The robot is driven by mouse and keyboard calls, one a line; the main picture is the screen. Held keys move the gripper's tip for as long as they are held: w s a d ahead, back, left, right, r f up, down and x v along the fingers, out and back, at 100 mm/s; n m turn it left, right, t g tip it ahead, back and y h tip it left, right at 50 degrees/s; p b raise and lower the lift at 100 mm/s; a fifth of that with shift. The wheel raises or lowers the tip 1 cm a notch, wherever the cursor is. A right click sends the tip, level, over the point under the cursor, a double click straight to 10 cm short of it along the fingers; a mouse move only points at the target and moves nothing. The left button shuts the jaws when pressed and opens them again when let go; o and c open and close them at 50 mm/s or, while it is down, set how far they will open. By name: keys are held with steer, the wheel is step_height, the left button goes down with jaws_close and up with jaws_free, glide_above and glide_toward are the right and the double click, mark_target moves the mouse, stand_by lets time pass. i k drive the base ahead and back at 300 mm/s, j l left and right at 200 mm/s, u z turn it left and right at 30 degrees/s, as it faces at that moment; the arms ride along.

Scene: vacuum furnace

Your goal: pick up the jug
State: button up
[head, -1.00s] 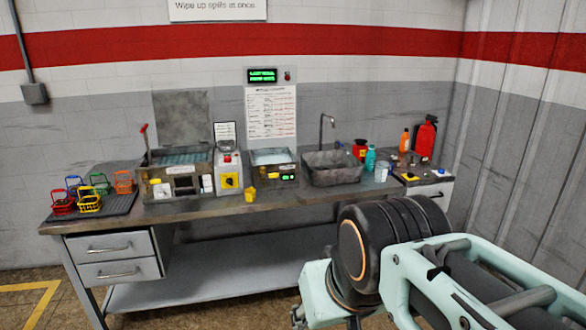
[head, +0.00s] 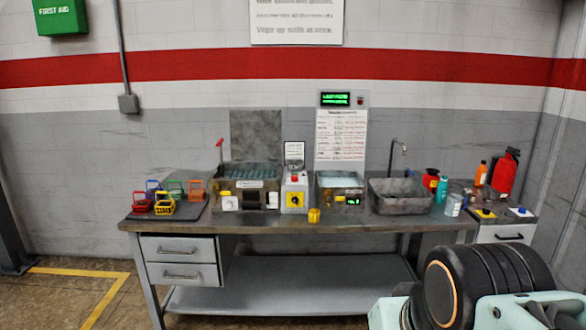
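A pale, see-through container (head: 453,205), which looks like the jug, stands upright on the right part of the metal workbench (head: 250,228). It is too small to make out a handle or spout. It is just right of the sink and in front of a teal bottle (head: 441,189). My arm fills the lower right corner, in front of the bench's right end. My gripper is not in view, so whether it holds anything does not show.
A grey sink (head: 401,196) with a tap, a water bath (head: 340,192) and a larger tank (head: 247,197) line the bench. Coloured baskets (head: 164,204) stand at the left. A red bottle (head: 430,179), an orange bottle (head: 480,174) and a fire extinguisher (head: 504,175) are at the right.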

mark_target(453, 203)
steer(key=i+l+z, duration=0.2)
steer(key=i+l, duration=0.2)
steer(key=i+l+z, duration=0.2)
steer(key=i+l, duration=0.15)
steer(key=i, duration=0.15)
steer(key=i+l+z, duration=0.2)
steer(key=i, duration=0.25)
steer(key=i+l+z, duration=0.2)
steer(key=i, duration=0.3)
